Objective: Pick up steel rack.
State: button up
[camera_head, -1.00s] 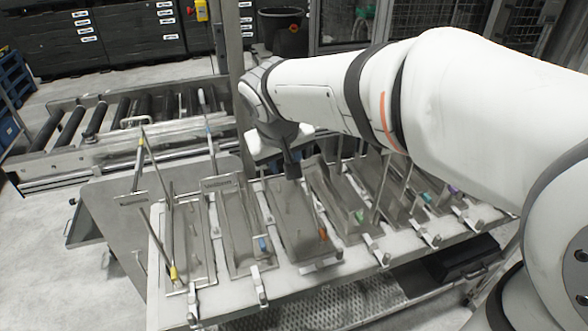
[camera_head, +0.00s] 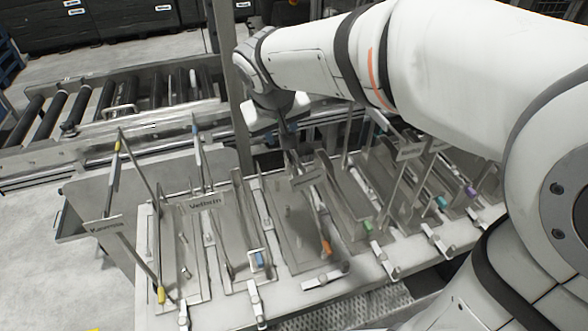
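Several steel racks stand side by side on a pale bench, each a thin metal frame with upright bars, a name plate and coloured tabs. The rack with an orange tab (camera_head: 326,247) is third from the left. My gripper (camera_head: 290,152) points down at the far upper end of this rack, just behind its plate (camera_head: 309,179). Its dark fingers overlap the rack's upper bar, so I cannot tell whether they grip it. The rack's far tab is not visible. To its left are a blue-tabbed rack (camera_head: 205,203) marked "Vellmin" and a yellow-tabbed rack (camera_head: 104,226).
Racks with green (camera_head: 368,226), teal (camera_head: 440,202) and purple (camera_head: 471,191) tabs stand close on the right, partly behind my arm. A steel post (camera_head: 228,70) rises behind the bench. A roller conveyor (camera_head: 100,105) lies at the back left. Open floor shows at the lower left.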

jog(key=x, duration=0.2)
jog(key=p+x, duration=0.1)
jog(key=x, duration=0.2)
jog(key=shift+w+d+f, duration=0.15)
jog(key=shift+w+d, duration=0.25)
jog(key=shift+w, duration=0.1)
jog(key=shift+w+f+p, duration=0.2)
jog(key=shift+f+p, duration=0.1)
jog(key=shift+f, duration=0.15)
grip_shut()
dwell(0.5)
jog(key=shift+r, duration=0.15)
